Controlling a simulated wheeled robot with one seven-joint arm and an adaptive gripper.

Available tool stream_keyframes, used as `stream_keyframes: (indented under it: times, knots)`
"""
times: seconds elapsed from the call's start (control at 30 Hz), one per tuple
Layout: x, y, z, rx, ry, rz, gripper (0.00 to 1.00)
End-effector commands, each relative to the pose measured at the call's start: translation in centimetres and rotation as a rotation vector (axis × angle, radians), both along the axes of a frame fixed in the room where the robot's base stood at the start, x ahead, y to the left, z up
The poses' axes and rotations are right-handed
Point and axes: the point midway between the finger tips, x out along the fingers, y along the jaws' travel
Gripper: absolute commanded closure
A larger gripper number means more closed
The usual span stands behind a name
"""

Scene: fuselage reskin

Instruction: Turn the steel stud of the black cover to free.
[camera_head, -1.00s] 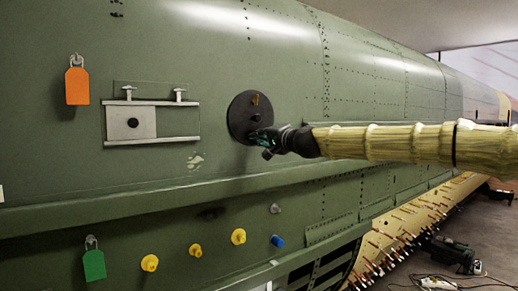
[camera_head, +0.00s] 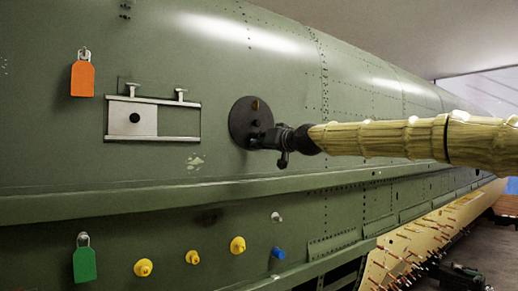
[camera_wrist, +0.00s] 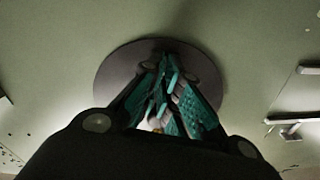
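The black cover (camera_head: 238,118) is a round dark disc on the green fuselage skin. A brass-coloured stud (camera_head: 255,104) shows on its upper part, with a dark stud (camera_head: 256,124) below it. My gripper (camera_head: 255,141) is at the cover's lower part. In the wrist view the cover (camera_wrist: 115,75) lies behind my gripper (camera_wrist: 165,68), whose teal-padded fingers come together at the tips, close to the disc. A small orange and pale bit (camera_wrist: 153,123) shows between the fingers. I see no steel stud; the fingers hide that part of the cover, and what is between the tips cannot be seen.
A panel with a silver plate (camera_head: 133,118) and two T-shaped pins is left of the cover. An orange tag (camera_head: 82,78) and a green tag (camera_head: 84,264) hang further left. Yellow knobs (camera_head: 237,245) and a blue one (camera_head: 278,254) stick out below a long ledge (camera_head: 150,203).

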Motion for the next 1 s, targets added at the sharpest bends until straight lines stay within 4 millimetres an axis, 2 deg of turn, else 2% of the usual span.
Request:
stream_keyframes:
  times: [0.03,0.4,1.0]
  knots:
    - [0.03,0.05,-0.46,-0.029,-0.018,0.001,1.00]
    - [0.05,0.02,-0.36,-0.177,-0.126,-0.001,1.00]
    - [0.08,-0.02,-0.37,-0.211,-0.152,-0.001,1.00]
